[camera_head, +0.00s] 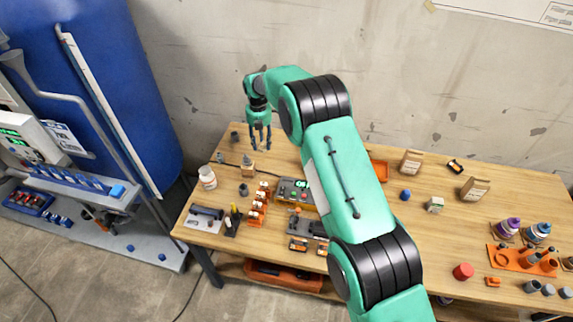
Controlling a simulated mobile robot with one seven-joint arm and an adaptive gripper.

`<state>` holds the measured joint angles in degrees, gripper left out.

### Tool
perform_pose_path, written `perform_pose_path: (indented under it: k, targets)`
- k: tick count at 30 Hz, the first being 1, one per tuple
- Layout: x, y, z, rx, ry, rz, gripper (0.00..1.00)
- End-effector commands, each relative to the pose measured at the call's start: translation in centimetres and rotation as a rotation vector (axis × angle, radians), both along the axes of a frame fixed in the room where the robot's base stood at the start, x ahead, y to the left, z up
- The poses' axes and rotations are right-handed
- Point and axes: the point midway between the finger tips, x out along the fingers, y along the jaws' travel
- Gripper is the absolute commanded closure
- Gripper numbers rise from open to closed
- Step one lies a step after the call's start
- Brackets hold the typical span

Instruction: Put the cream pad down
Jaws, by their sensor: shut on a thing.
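My gripper (260,140) hangs fingers-down above the back left part of the wooden workbench (290,160). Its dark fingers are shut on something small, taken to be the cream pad. The pad is too small and too hidden by the fingers to make out clearly. The fingertips look to be above the bench top, apart from the things on it.
My arm covers the middle. Small boxes (411,162) stand at the back right. Bare wood shows around the gripper.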

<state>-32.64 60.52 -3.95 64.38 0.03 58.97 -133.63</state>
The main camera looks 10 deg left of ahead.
Motion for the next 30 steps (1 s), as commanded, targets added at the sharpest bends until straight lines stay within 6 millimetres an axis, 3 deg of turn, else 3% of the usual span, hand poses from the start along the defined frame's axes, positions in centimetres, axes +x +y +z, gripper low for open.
perform_pose_path:
  k: [3, 12, 21, 30]
  targets:
    - [3.0, -3.5, 0.0, 0.0, 0.0, -0.055, 0.79]
    - [7.0, -8.9, 0.0, 0.0, 0.0, -0.134, 0.79]
    - [6.9, -8.8, -4.0, 0.0, 0.001, -0.133, 0.79]
    - [6.9, -8.7, -5.0, 0.0, 0.0, -0.133, 0.79]
